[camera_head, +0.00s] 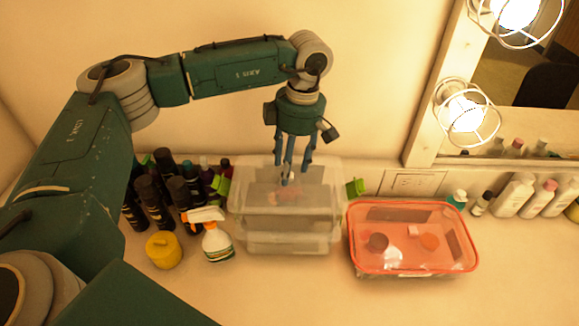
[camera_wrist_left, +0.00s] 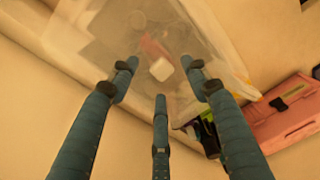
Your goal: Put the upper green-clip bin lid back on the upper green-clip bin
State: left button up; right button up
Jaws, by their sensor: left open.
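The upper green-clip bin (camera_head: 325,205) is a clear box stacked on another clear box against the back wall. Green clips stick out at its left (camera_head: 221,186) and right (camera_head: 355,187) sides. My left gripper (camera_head: 287,180) points down over the bin's top with its three fingers apart and nothing visible between them. In the left wrist view the gripper (camera_wrist_left: 163,88) spreads over the clear bin (camera_wrist_left: 205,45), with a small white thing and a reddish thing showing below. I cannot make out the clear lid separately from the bin. My right gripper is not in view.
A clear container with a red-rimmed lid (camera_head: 352,232) stands close to the right. A mirror frame (camera_head: 433,120) rises at right. The front counter (camera_head: 300,295) is clear.

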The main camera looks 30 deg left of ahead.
pick_arm(q)
notch_tip(320, 180, up, 17)
jog(key=d+p, duration=0.1)
jog(key=p, duration=0.3)
jog(key=shift+w+p, duration=0.3)
jog(key=shift+w, duration=0.05)
jog(key=shift+f, duration=0.1)
dwell(0.8)
